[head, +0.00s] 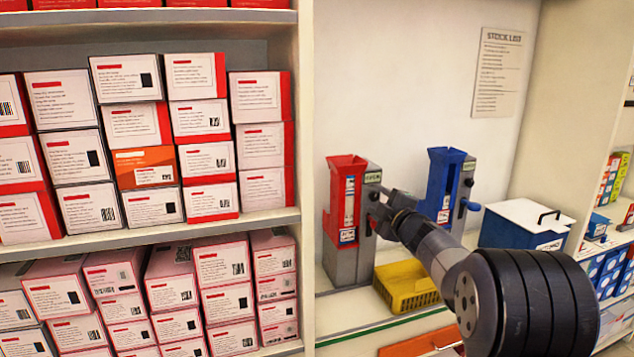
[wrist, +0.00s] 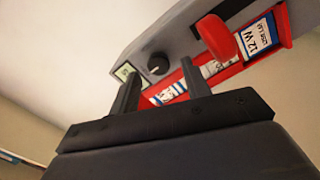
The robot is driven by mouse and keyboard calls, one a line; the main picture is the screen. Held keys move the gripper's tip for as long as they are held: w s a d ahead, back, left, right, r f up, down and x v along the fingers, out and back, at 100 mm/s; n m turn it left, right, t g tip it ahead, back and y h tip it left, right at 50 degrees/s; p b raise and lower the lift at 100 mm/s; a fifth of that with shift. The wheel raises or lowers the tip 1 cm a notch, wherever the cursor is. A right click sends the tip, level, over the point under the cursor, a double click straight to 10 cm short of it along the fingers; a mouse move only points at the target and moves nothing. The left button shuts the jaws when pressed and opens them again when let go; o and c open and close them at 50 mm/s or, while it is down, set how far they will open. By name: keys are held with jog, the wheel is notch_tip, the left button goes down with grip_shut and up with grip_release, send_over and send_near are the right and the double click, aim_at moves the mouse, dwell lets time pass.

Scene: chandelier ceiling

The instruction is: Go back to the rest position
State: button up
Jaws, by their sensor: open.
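My gripper (head: 376,200) is at the right side of the red and grey dispenser (head: 347,203) on the counter, with my arm reaching in from the lower right. In the wrist view my gripper (wrist: 160,72) has its two dark fingers apart. A black knob (wrist: 158,63) on the dispenser's grey face shows between and beyond the fingertips. I cannot tell whether the fingers touch the dispenser. A red lever-like part (wrist: 229,45) and a red channel with white labelled items are close to the right finger. Nothing is seen held.
A blue dispenser (head: 446,180) stands just behind my arm. A yellow basket (head: 406,287) sits below it, and a white-lidded blue box (head: 525,224) is to the right. Shelves of labelled boxes (head: 130,124) fill the left. A stock list (head: 498,72) hangs on the wall.

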jog(key=v, duration=0.9)
jog(key=p+x, duration=0.1)
jog(key=x, duration=0.9)
jog(key=shift+w+a+r, duration=0.2)
jog(key=shift+w, duration=0.15)
jog(key=m+p, duration=0.2)
jog(key=m, duration=0.1)
jog(key=shift+s+d+r+m, duration=0.1)
jog(key=shift+s+r+m, duration=0.05)
jog(key=shift+m, duration=0.15)
jog(key=m+p, duration=0.5)
jog(key=m, duration=0.1)
jog(key=shift+d, duration=0.15)
jog(key=m+p, duration=0.5)
jog(key=p, duration=0.1)
jog(key=shift+d+m, duration=0.1)
jog(key=shift+m, duration=0.2)
jog(key=m+p, duration=0.2)
jog(key=p, duration=0.1)
jog(key=shift+m+p, duration=0.3)
jog(key=shift+m, duration=0.1)
